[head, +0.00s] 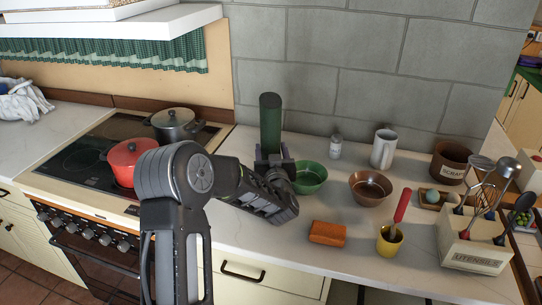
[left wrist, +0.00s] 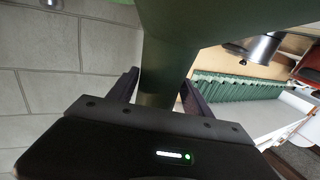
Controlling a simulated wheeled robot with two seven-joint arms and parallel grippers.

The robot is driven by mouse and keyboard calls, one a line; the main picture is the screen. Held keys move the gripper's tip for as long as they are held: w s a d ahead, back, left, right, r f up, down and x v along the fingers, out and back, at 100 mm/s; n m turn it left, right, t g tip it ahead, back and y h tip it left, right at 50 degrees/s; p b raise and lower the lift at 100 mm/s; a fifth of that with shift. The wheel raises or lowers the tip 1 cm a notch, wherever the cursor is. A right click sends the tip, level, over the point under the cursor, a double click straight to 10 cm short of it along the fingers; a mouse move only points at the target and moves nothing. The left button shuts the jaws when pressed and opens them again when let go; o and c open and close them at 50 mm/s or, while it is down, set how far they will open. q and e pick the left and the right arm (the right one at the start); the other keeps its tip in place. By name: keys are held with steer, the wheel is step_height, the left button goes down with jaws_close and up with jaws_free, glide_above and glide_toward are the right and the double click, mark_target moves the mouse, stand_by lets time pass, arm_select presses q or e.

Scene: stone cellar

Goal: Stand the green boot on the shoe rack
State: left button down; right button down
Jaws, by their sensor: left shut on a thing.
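The green boot (head: 270,122) shows in the head view as a dark green upright tube above my left gripper, in front of the grey block wall. Its lower part is hidden behind the gripper. My left gripper (head: 274,162) is shut on it, over the back of the counter. In the left wrist view the green boot (left wrist: 163,70) passes between the two fingers (left wrist: 158,88) and widens towards the top of the picture. I cannot tell whether its bottom touches the counter. No shoe rack shows in either view. My right gripper is not in view.
A green bowl (head: 310,178) stands close right of the gripper, with a brown bowl (head: 370,188) beyond. A red pot (head: 122,160) and grey pot (head: 174,124) stand on the stove at left. An orange block (head: 327,233), yellow cup (head: 389,242) and utensil holder (head: 470,250) occupy the front right.

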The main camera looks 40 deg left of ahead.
mark_target(271, 120)
arm_select(q)
step_height(271, 120, up, 10)
steer(key=shift+r+b, duration=0.1)
steer(key=shift+b, duration=0.6)
stand_by(0.4)
